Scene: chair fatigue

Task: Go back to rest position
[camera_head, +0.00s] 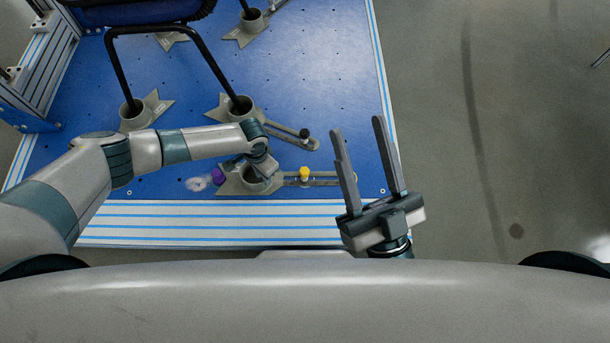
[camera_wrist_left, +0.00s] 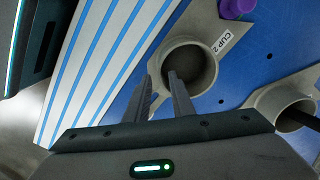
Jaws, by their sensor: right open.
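My left gripper (camera_wrist_left: 162,78) shows two fingers with a narrow gap and nothing held between them. In the wrist view its tips overlap the near rim of the empty grey cup labelled CUP-2 (camera_wrist_left: 188,62); I cannot tell whether they touch it. In the head view my left gripper (camera_head: 262,170) is partly hidden by its own wrist, above the cup at the platform's front (camera_head: 240,184). My right gripper (camera_head: 361,127) is open and empty, with its fingers pointing up the picture beside the platform's right edge.
A blue platform (camera_head: 330,60) carries a black-framed chair (camera_head: 165,28) whose legs stand in grey cups. A purple knob (camera_head: 218,176) and a yellow knob (camera_head: 304,173) sit near the front cup. Another slotted clamp arm (camera_head: 290,133) lies behind. The grey floor at right (camera_head: 520,120) is clear.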

